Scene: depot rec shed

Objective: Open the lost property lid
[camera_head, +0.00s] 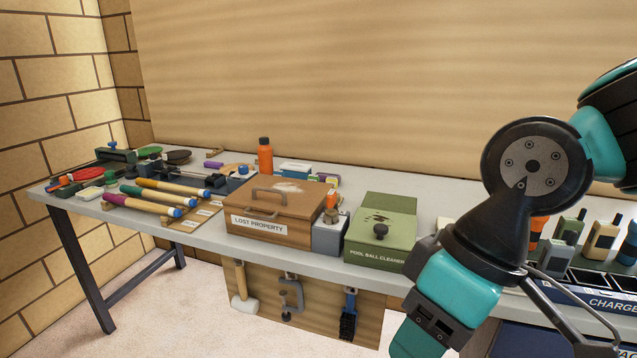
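The lost property box (262,234) is a brown wooden box on the grey table, left of the picture's middle. Its lid (300,201) lies flat and looks shut. A grey-brown bar handle (270,193) stands up on the lid, and a pale worn patch shows beside it. A white label reading LOST PROPERTY (258,224) is on the front. My arm comes in from the right and reaches down past the bottom edge, well right of the box. My gripper's fingers do not show.
A green pool ball cleaner box (399,222) and a small grey box (330,236) stand right of the lost property box. An orange bottle (265,155) stands behind. Tools hang on a board (323,305) below the table edge. Radios stand far right.

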